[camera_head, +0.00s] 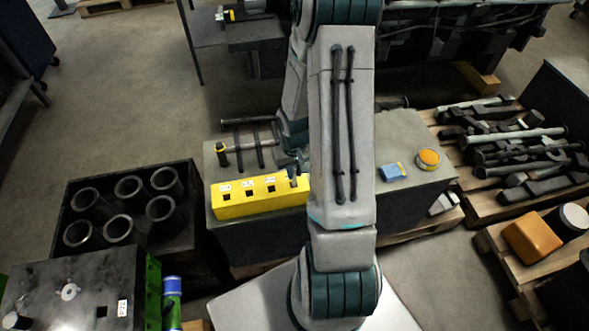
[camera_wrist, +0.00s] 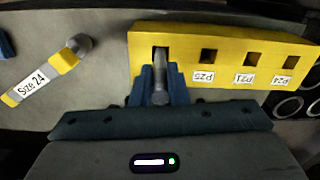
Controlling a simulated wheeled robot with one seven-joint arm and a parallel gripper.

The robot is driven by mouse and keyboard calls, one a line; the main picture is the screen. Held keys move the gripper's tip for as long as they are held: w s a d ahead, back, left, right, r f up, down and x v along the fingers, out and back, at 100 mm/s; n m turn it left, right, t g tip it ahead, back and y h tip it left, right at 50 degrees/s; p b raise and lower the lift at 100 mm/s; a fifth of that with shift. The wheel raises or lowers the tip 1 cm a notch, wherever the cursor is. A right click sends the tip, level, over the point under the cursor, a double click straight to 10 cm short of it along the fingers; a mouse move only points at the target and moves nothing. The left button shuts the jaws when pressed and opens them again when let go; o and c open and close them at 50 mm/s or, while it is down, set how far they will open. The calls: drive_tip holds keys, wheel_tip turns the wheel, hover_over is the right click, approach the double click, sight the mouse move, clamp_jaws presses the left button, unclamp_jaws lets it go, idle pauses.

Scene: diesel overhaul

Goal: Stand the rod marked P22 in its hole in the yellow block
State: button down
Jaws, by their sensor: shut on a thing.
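The yellow block (camera_head: 238,208) lies on the dark bench, left of my arm, with square holes in a row along its top. In the wrist view the block (camera_wrist: 225,40) shows labels reading about P25, P21 and P24 beside three holes. My gripper (camera_wrist: 160,88) is shut on a grey rod (camera_wrist: 160,97) with a rounded head, at the leftmost hole in that view. The rod's far end reaches the hole, but I cannot tell how deep it sits. Its marking does not show, and that hole's label is hidden. In the head view my gripper (camera_head: 291,165) is at the block's right end.
A grey and yellow tool tagged Size 24 (camera_wrist: 42,78) lies beside the block. A blue item (camera_head: 394,172) and an orange button (camera_head: 429,158) are right of my arm. A crate of cylinders (camera_head: 90,240) stands left.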

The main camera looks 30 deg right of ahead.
wheel_tip(320, 180, down, 3)
drive_tip(key=shift+r+b, duration=0.2)
drive_tip(key=shift+b, duration=0.8)
drive_tip(key=c, duration=1.3)
unclamp_jaws()
drive_tip(key=shift+c, duration=0.2)
drive_tip(key=shift+r, duration=0.1)
wheel_tip(320, 180, up, 14)
drive_tip(key=shift+f+p, duration=0.15)
drive_tip(key=shift+p, duration=0.45)
